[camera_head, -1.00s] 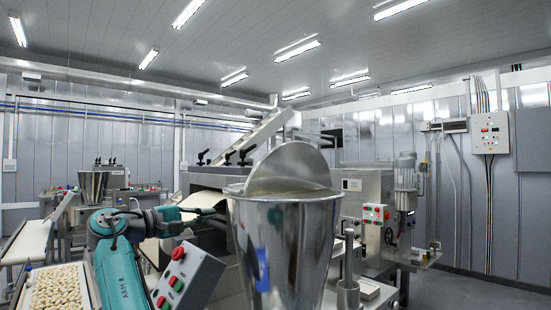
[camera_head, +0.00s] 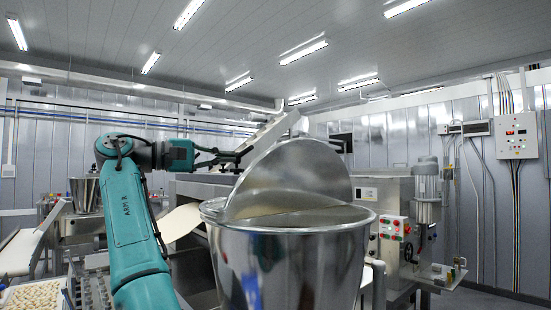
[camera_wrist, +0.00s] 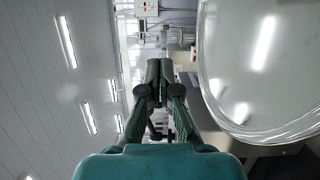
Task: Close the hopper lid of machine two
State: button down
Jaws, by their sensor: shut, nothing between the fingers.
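The steel hopper (camera_head: 285,270) stands large in the middle of the head view. Its round lid (camera_head: 305,175) is open, standing tilted up over the hopper mouth. My gripper (camera_head: 238,155) is level, left of the lid, with its fingertips close to the lid's upper left edge. In the wrist view my gripper (camera_wrist: 159,68) has its fingers together and empty. The lid (camera_wrist: 258,55) fills the right side there, with its curved rim beside the fingers. I cannot tell whether the fingertips touch it.
A machine body (camera_head: 385,200) with a button panel (camera_head: 391,227) and a grey motor stands behind right. A smaller hopper (camera_head: 86,193) is at far left. A tray of pasta (camera_head: 30,296) is at lower left.

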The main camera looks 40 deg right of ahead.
jog(key=s+d, duration=0.6)
jog(key=d, duration=0.3)
jog(key=shift+s+d+r, duration=0.15)
jog(key=shift+s+d, duration=0.05)
jog(key=shift+d, duration=0.15)
dwell(0.3)
